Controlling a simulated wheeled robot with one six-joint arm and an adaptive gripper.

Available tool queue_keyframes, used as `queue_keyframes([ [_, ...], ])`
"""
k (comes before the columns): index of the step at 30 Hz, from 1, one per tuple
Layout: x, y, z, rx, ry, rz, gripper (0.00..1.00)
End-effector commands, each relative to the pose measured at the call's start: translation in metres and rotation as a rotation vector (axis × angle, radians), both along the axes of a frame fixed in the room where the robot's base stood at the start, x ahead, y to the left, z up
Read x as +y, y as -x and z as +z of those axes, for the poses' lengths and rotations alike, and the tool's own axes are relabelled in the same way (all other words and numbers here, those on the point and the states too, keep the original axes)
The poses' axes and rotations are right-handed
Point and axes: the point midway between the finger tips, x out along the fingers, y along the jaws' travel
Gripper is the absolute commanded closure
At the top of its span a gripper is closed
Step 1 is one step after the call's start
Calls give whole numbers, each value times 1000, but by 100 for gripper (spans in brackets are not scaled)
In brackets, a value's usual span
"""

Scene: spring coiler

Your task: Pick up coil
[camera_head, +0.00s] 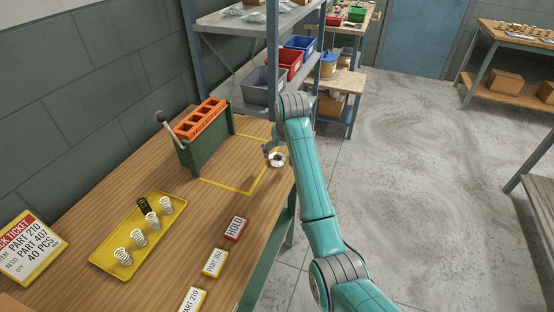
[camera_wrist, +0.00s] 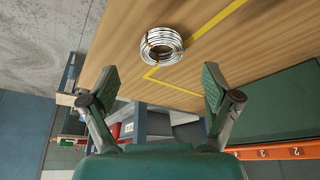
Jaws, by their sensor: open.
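A silvery wire coil (camera_wrist: 161,46) lies flat on the wooden bench top, near a corner of a yellow floor-tape outline. It also shows in the head view (camera_head: 278,160), close to the bench's right edge and partly covered by my gripper (camera_head: 270,148). In the wrist view my gripper (camera_wrist: 158,88) is open and empty. Its two fingers are spread wide, and the coil lies ahead of them, roughly centred between them. The coil is not between the pads. The gap between fingers and coil is hard to judge.
A green machine with orange bins (camera_head: 202,121) and a lever stands left of the coil. A shelf rack (camera_head: 235,84) rises behind the bench.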

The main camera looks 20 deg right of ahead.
Motion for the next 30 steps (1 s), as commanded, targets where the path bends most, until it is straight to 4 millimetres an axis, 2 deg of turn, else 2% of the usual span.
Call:
queue_keyframes([
  [12,3,-22,-43,1,0,0,12],
  [21,3,-24,-46,0,0,0,12],
  [30,3,-23,-46,0,0,0,84],
])
